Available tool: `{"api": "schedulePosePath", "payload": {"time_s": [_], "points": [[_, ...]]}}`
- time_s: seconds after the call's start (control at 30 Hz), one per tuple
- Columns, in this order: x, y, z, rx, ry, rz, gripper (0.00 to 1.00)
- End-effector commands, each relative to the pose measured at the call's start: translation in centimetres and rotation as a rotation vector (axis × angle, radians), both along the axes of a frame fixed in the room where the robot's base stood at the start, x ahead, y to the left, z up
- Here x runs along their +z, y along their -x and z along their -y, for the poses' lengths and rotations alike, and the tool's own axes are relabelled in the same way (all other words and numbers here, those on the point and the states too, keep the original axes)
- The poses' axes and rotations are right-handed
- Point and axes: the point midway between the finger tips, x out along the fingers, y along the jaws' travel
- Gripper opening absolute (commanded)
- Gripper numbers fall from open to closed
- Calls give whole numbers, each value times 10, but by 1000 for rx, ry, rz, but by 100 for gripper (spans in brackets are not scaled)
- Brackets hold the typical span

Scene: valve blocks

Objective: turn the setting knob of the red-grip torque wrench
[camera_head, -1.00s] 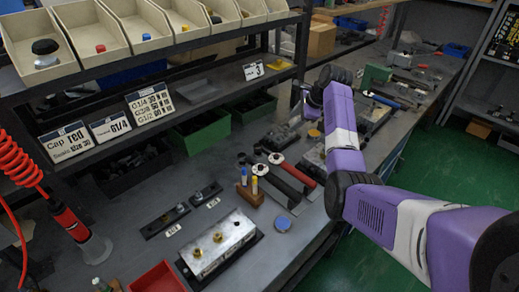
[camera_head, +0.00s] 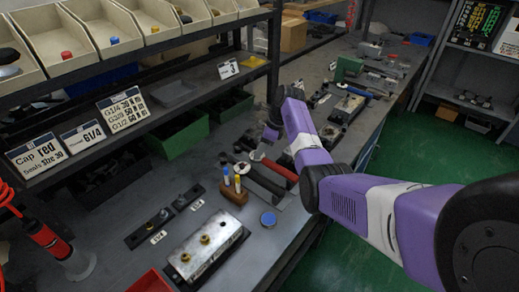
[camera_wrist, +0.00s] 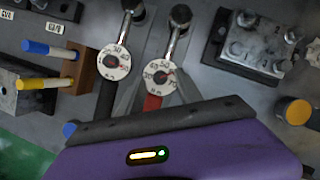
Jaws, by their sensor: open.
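The red-grip torque wrench (camera_head: 281,171) lies on the bench, with a black-grip wrench (camera_head: 265,183) beside it on the left. In the wrist view the red-grip wrench's white numbered dial (camera_wrist: 160,77) faces the camera, with a metal shaft above and a short piece of red grip below. The rest of the grip is hidden behind my purple gripper body. The black-grip wrench's dial (camera_wrist: 114,62) is beside it. My gripper (camera_head: 269,134) is open and empty, above the bench near the wrench heads. Its fingertips are small and dark in the head view.
A wooden block (camera_head: 234,193) with yellow and blue pegs stands left of the wrenches. A metal valve block (camera_head: 205,246) and a blue round cap (camera_head: 268,219) lie nearer. A shelf with bins and signs (camera_head: 125,110) overhangs the bench's left side.

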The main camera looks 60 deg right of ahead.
Motion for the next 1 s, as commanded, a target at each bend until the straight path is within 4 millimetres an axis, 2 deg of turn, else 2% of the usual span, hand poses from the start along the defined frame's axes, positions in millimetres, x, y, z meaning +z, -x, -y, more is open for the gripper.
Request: {"api": "schedulePosePath", "payload": {"time_s": [0.33, 0.5, 0.57, 1.0], "points": [[-4, -2, 0, 1, 1, 0, 42], [-4, -2, 0, 1, 1, 0, 9], [-4, -2, 0, 1, 1, 0, 0], [-4, -2, 1, 61, 1, 0, 0]]}}
